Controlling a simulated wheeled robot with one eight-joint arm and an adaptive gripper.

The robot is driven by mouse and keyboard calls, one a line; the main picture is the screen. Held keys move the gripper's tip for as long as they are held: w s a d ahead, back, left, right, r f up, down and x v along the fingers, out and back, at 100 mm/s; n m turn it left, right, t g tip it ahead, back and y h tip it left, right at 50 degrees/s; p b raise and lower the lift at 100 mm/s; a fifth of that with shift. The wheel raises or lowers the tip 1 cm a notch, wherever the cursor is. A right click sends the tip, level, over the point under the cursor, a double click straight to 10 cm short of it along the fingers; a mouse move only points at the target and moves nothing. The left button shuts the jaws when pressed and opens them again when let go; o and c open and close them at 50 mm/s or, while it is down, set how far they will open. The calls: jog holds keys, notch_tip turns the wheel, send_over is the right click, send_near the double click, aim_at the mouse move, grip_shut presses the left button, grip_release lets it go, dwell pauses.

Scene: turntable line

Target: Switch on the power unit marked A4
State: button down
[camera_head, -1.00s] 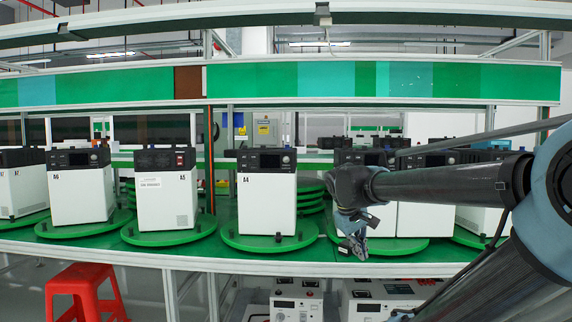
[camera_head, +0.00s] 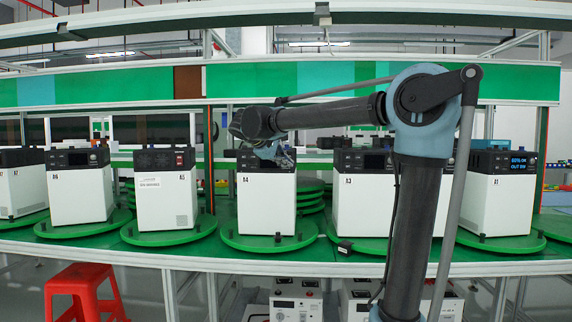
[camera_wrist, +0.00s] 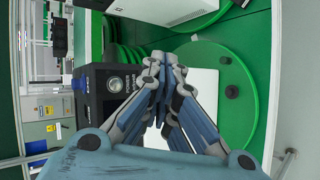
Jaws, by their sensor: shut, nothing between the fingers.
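The power unit marked A4 (camera_head: 265,208) is a white box with a black top panel, upright on a green turntable (camera_head: 246,243). My gripper (camera_head: 288,160) is in front of the right part of its black panel and hides that part. In the wrist view, the black panel (camera_wrist: 88,108) is on the left, with a round silver button (camera_wrist: 115,84) and lettering beside it that seems to read POWER. My shut, empty gripper (camera_wrist: 163,58) shows to the right of the button, over the white body. I cannot tell whether the fingertips touch the unit.
Similar units A5 (camera_head: 165,205) and A6 (camera_head: 80,195) stand to the left, A3 (camera_head: 362,207) and A1 (camera_head: 497,200) to the right. My arm crosses in front of A3. A red stool (camera_head: 85,290) stands below the table.

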jog(key=shift+w, duration=0.15)
jog(key=w, duration=0.8)
jog(key=shift+w+d, duration=0.15)
jog(key=shift+w, duration=0.1)
jog(key=shift+w, duration=0.15)
dwell(1.6)
jog(key=shift+w, duration=0.2)
jog(key=shift+w, duration=0.35)
dwell(0.7)
jog(key=shift+s, duration=0.8)
jog(key=shift+s, duration=0.1)
